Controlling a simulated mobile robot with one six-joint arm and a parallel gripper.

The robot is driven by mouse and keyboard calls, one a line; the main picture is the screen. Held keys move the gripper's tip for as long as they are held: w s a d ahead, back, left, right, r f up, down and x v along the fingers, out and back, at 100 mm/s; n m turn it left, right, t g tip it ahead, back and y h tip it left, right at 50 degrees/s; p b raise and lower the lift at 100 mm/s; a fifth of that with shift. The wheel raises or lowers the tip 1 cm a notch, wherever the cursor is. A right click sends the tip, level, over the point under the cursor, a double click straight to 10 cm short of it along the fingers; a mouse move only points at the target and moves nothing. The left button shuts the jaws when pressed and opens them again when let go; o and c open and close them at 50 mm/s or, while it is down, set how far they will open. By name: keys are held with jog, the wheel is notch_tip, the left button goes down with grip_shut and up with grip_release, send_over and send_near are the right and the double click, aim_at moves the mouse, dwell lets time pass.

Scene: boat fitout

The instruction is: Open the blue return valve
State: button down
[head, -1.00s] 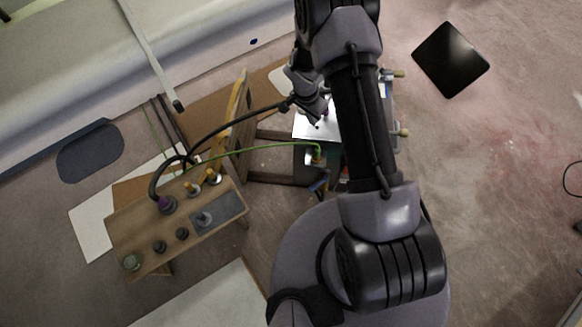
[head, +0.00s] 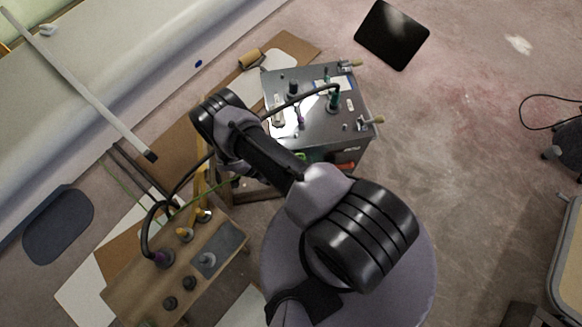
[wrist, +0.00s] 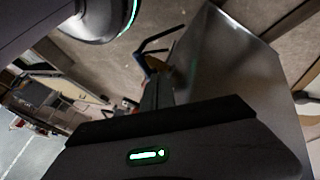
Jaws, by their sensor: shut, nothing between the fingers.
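In the wrist view, the dark housing of my gripper (wrist: 155,92) fills the bottom, with its narrow shut fingers pointing up the picture and nothing seen between them. A small blue part (wrist: 157,63) shows just beyond the fingertips, beside a grey metal face; it may be the blue return valve, but its handle position is too small and dark to tell. I cannot tell whether the fingers touch it. In the head view, the grey metal box (head: 345,132) stands beyond my arm. My arm hides the gripper there, and no blue valve shows clearly.
The wooden bench (head: 135,290) with several fittings stands at the lower left. A dark hose (head: 187,178) runs from it toward the box. A black panel (head: 392,35) lies on open floor at the upper right.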

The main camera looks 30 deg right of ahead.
jog(key=s+d+f+b, duration=0.4)
jog(key=s+d+f, duration=0.1)
jog(key=f, duration=0.3)
jog(key=shift+s+d+f, duration=0.2)
jog(key=shift+s+d, duration=0.15)
jog(key=shift+d, duration=0.3)
jog(key=shift+s, duration=0.1)
